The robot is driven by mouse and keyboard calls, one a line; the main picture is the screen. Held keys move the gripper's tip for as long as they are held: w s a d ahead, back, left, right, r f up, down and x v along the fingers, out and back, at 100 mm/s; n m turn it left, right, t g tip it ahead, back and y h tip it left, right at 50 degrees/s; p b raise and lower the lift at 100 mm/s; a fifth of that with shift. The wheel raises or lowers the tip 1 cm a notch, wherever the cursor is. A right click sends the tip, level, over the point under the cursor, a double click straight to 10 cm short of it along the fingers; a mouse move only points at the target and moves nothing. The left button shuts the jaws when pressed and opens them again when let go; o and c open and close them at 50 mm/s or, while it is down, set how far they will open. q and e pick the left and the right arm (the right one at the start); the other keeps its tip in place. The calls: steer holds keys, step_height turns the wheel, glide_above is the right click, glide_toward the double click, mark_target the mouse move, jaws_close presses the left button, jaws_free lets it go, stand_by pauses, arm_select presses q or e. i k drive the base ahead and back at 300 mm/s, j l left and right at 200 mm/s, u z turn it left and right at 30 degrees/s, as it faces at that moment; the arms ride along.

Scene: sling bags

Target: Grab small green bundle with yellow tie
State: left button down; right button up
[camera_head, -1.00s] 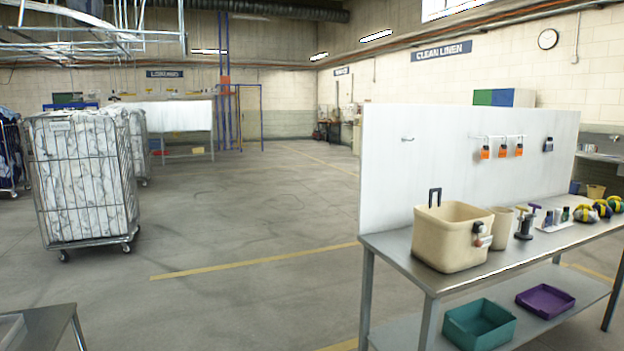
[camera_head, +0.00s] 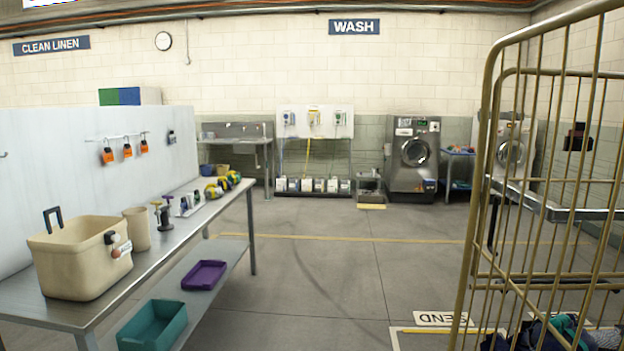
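Several small rounded bundles sit in a row near the far end of the metal table (camera_head: 232,203). The nearest bundle (camera_head: 212,191) looks yellow and dark. Another bundle (camera_head: 224,183) is just behind it, and a third (camera_head: 234,177) shows yellow and green-blue at the back. They are too small and overlapped to tell which one is green with a yellow tie. Neither of my grippers is in view.
The table also holds a beige bin (camera_head: 82,275), a beige cup (camera_head: 137,230) and small bottles. A teal tray (camera_head: 152,328) and purple tray (camera_head: 204,275) lie on its lower shelf. A tall wire cage (camera_head: 478,200) stands at right. Floor between is clear.

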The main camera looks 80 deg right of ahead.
mark_target(235, 178)
steer(key=z, duration=2.1)
steer(key=i+z, duration=0.2)
steer(key=i+l+z, duration=0.25)
steer(key=i, duration=0.55)
steer(key=i+z, duration=0.2)
steer(key=i, duration=2.65)
